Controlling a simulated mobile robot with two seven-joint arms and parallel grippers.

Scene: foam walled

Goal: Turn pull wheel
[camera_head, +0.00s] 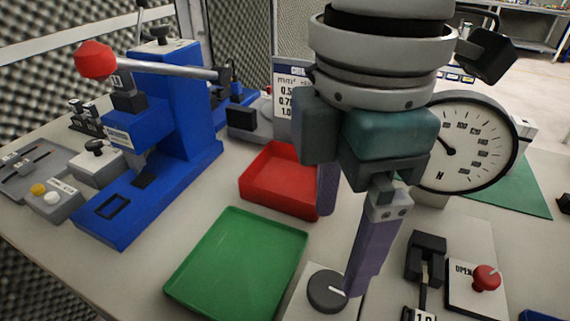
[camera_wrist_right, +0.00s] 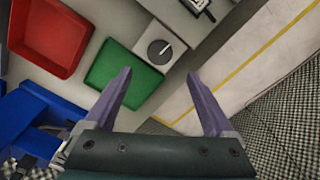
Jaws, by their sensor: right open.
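A dark round wheel (camera_head: 328,291) with a white line across its top sits on a pale square base at the front edge of the table. It also shows in the right wrist view (camera_wrist_right: 159,52), on a white block beside the green tray. My right gripper (camera_head: 342,250) points down over the table, its purple fingers apart and empty. In the head view one fingertip overlaps the wheel's right edge; I cannot tell whether they touch. In the right wrist view the open fingers (camera_wrist_right: 159,75) show the wheel beyond them, between the tips. My left gripper is in neither view.
A green tray (camera_head: 203,304) and a red tray (camera_head: 248,193) lie left of the wheel. A blue lever press (camera_head: 178,130) stands farther left. A round gauge (camera_head: 477,165) stands behind my right gripper. A red knob (camera_head: 486,277) on an "OPEN" plate is to the right.

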